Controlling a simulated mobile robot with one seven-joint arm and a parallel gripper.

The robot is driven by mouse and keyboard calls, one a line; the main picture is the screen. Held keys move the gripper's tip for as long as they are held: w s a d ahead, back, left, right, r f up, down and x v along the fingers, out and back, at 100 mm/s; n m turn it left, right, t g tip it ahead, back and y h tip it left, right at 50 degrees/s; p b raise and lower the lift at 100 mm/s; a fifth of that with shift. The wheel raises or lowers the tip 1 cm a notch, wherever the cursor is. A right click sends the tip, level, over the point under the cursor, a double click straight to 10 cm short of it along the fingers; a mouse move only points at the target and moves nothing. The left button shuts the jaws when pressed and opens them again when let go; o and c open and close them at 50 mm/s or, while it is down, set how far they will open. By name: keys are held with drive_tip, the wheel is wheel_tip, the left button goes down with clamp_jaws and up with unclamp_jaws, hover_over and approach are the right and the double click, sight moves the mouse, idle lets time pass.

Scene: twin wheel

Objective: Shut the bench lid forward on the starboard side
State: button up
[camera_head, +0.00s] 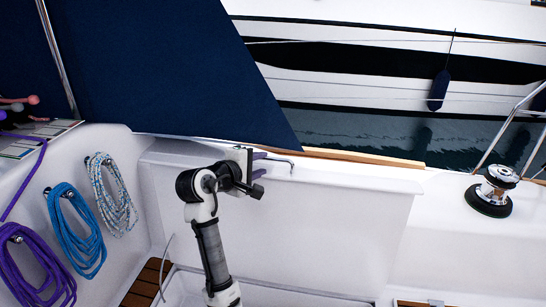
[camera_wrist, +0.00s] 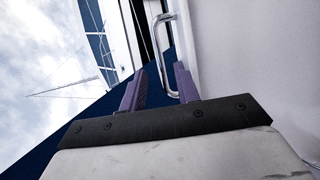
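The bench lid (camera_head: 335,225) is a broad white panel standing raised, leaning near the cockpit's side wall. A thin bent metal handle (camera_head: 283,161) sits at its upper edge. My gripper (camera_head: 262,156) is at the lid's top edge, just left of the handle. The handle also shows there (camera_wrist: 168,55), just beyond the fingertips, beside the pale lid face (camera_wrist: 245,50). Whether a fingertip touches the handle or lid cannot be told.
Coiled blue (camera_head: 75,230) and purple (camera_head: 35,265) ropes hang on the left wall. A dark blue canvas (camera_head: 170,70) hangs behind my gripper. A winch (camera_head: 492,190) stands on the right deck. Teak slats (camera_head: 147,282) show below. Another boat (camera_head: 390,65) lies beyond the water.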

sight(272, 160)
drive_tip(key=p+x, duration=0.1)
drive_tip(key=x, duration=0.6)
drive_tip(key=shift+r, duration=0.1)
clamp_jaws()
